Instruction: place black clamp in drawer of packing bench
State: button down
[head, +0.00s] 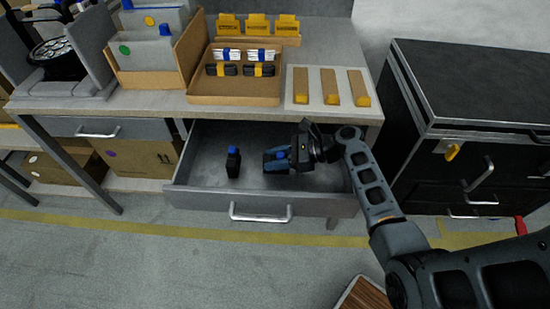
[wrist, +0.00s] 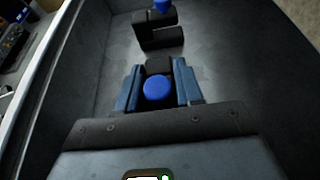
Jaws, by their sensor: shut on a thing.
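The packing bench (head: 330,58) has its wide drawer (head: 200,202) pulled open. My gripper (head: 276,160) is inside the drawer area, right of the drawer's middle, with its blue fingers closed on a black clamp with a blue knob. In the wrist view the held clamp (wrist: 158,67) sits between the two fingers (wrist: 157,82), its knob facing the camera. Its underside is hidden, so I cannot tell whether it touches the drawer floor. A second black clamp (head: 233,164) with a blue knob stands in the drawer to the left; it also shows in the wrist view (wrist: 158,36).
On the bench top are a cardboard tray (head: 235,90) with white and black packs, yellow holders (head: 258,27) and a panel with wooden strips (head: 328,88). A dark cabinet (head: 470,85) stands at the right. The drawer floor around both clamps looks clear.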

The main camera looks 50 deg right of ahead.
jog(key=c, duration=0.7)
grip_release()
jog(key=shift+c, duration=0.2)
jog(key=v, duration=1.2)
